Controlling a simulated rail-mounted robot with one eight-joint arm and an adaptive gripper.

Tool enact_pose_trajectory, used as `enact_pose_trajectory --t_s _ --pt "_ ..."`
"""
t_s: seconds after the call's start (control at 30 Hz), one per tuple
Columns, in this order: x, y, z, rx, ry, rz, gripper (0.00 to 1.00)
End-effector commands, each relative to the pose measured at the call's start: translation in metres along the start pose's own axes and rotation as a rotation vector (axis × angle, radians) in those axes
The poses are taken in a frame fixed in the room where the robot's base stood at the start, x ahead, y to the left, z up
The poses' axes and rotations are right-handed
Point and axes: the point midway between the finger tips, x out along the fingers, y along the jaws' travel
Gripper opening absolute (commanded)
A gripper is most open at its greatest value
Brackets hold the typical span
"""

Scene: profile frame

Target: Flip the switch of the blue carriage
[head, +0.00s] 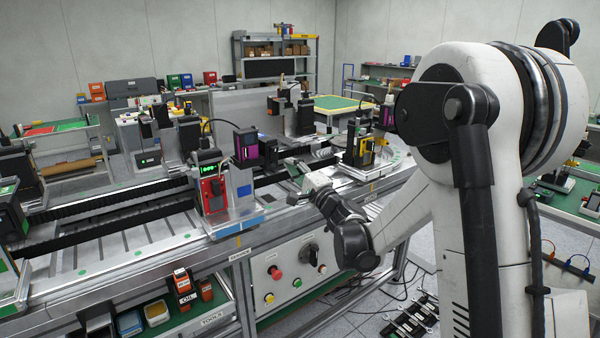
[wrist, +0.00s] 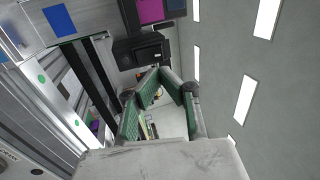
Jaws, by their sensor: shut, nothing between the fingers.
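The blue carriage (head: 230,207) is a silver block on the rail, with a blue square on its side and a red panel (head: 214,192) on its front. The panel carries small dark and light parts; which one is the switch is too small to tell. In the wrist view, the blue square (wrist: 59,19) shows at the upper left and the red panel is out of view. My gripper (head: 296,184) is to the right of the carriage and apart from it. Its green-padded fingers (wrist: 160,72) are shut and empty.
A control panel (head: 290,272) with buttons and a rotary knob sits below the rail. A black unit with a magenta face (head: 245,146) stands just behind the carriage. Another carriage with yellow parts (head: 365,153) stands further right. The rail between them is mostly clear.

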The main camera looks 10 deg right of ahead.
Motion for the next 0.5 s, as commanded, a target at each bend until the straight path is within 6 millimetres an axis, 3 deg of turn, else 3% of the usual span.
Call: enact_pose_trajectory --t_s 0.2,0.5 --pt "0.039 -0.001 0.001 0.001 -0.002 0.000 0.00" --pt "0.065 0.000 0.000 0.000 -0.001 0.000 0.00"
